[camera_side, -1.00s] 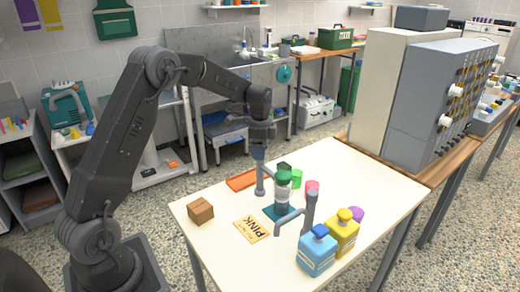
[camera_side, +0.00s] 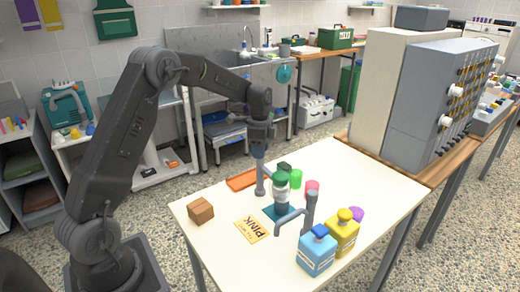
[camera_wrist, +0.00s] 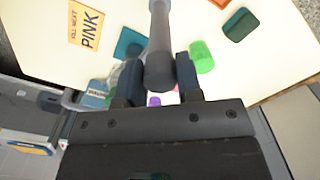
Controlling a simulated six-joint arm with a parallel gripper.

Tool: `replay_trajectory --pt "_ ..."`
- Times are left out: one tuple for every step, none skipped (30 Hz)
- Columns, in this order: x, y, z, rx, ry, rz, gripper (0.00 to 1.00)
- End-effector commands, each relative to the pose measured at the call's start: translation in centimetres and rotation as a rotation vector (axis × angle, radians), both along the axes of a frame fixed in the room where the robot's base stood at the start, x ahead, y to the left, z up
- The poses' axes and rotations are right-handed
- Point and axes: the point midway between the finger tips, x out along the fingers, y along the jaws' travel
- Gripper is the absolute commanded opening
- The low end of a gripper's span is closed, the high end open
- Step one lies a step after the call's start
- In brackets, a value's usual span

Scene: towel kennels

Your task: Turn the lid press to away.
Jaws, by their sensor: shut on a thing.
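My gripper (camera_side: 259,148) is shut on the top of a grey upright rod (camera_side: 261,180). In the wrist view the rod (camera_wrist: 158,45) runs down from between my fingers (camera_wrist: 160,78). A jar with a green lid (camera_side: 281,181) stands on a teal base (camera_side: 270,211) just right of the rod. A grey post with a bent side arm (camera_side: 309,210) stands nearer the front, its arm pointing left. I cannot tell which grey part is the lid press, or whether the rod belongs to it. The rod's foot is partly unclear.
A blue bottle (camera_side: 317,253) and a yellow bottle (camera_side: 343,236) stand at the front. A brown box (camera_side: 200,211) and a PINK card (camera_side: 252,230) lie left. An orange tray (camera_side: 241,180) and green block (camera_side: 296,178) are behind. The table's right side is clear.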

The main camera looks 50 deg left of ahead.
Motion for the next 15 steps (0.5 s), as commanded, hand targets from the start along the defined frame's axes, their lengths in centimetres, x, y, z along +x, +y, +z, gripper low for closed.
replay_trajectory --pt "0.03 -0.01 0.06 -0.001 -0.001 -0.027 0.00" --pt "0.03 -0.01 0.06 -0.001 -0.001 -0.048 0.00" --pt "0.04 -0.02 0.06 -0.002 -0.001 -0.076 0.00" --pt "0.04 -0.02 0.06 -0.002 -0.001 -0.099 0.00" --pt "0.04 -0.02 0.06 -0.002 -0.001 -0.123 0.00" --pt "0.04 -0.02 0.06 -0.002 -0.001 -0.158 0.00" --pt "0.04 -0.02 0.07 -0.002 -0.001 -0.185 0.00" --pt "0.05 -0.03 0.07 -0.002 -0.001 -0.213 0.00" --pt "0.05 -0.03 0.07 -0.002 -0.001 -0.251 0.00" --pt "0.05 -0.03 0.07 -0.002 -0.001 -0.280 0.00" --pt "0.05 -0.03 0.07 -0.002 -0.001 -0.309 0.00" --pt "0.05 -0.03 0.07 -0.002 -0.001 -0.346 0.00" --pt "0.05 -0.03 0.07 -0.002 -0.001 -0.375 0.00" --pt "0.05 -0.04 0.07 -0.002 -0.001 -0.404 0.00" --pt "0.05 -0.04 0.07 -0.002 -0.001 -0.441 0.00"
